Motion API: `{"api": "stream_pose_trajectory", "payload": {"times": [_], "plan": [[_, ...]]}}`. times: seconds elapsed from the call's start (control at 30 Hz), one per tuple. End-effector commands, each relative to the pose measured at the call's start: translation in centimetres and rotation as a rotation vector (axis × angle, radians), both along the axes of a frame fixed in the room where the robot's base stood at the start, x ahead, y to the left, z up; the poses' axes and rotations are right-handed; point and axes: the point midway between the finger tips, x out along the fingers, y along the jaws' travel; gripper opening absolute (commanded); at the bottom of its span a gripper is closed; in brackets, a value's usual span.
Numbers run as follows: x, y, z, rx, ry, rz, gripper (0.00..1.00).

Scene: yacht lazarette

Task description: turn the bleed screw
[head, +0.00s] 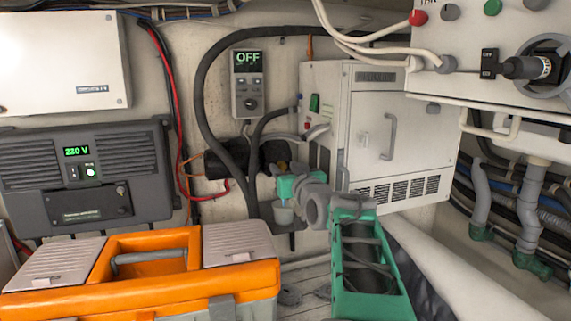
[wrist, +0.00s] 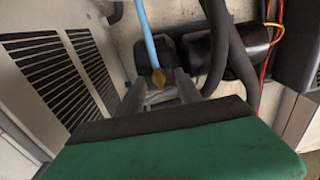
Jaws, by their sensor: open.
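The likely bleed screw is a small brass-coloured piece (wrist: 157,77) at the lower end of a blue hose (wrist: 149,38) in the wrist view. My gripper (wrist: 160,86) is open, with its grey fingers on either side of the brass piece in that picture. I cannot tell whether they touch it or how deep it sits between them. In the head view my gripper (head: 284,178) is left of the white heater cabinet, at the end of my green and grey arm. There the brass piece is small and largely hidden.
The white cabinet (head: 385,130) with its vents and handle stands close on the right. Black hoses (head: 203,100) and a dark cylinder (wrist: 236,50) lie behind. A remote reading OFF (head: 248,68) hangs on the wall. An orange toolbox (head: 150,275) stands front left.

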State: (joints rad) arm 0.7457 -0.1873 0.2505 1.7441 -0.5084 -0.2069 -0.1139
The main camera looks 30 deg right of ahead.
Motion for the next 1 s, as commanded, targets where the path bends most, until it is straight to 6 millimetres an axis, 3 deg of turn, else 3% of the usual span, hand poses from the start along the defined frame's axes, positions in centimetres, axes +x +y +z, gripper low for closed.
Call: {"api": "stream_pose_trajectory", "payload": {"times": [0.27,0.73,1.0], "plan": [[0.2,-0.23,-0.03,-0.001,-0.001,-0.003,0.4],[0.14,-0.31,-0.03,0.0,-0.001,-0.005,0.02],[0.13,-0.31,-0.03,0.0,-0.001,-0.005,0.0]]}}
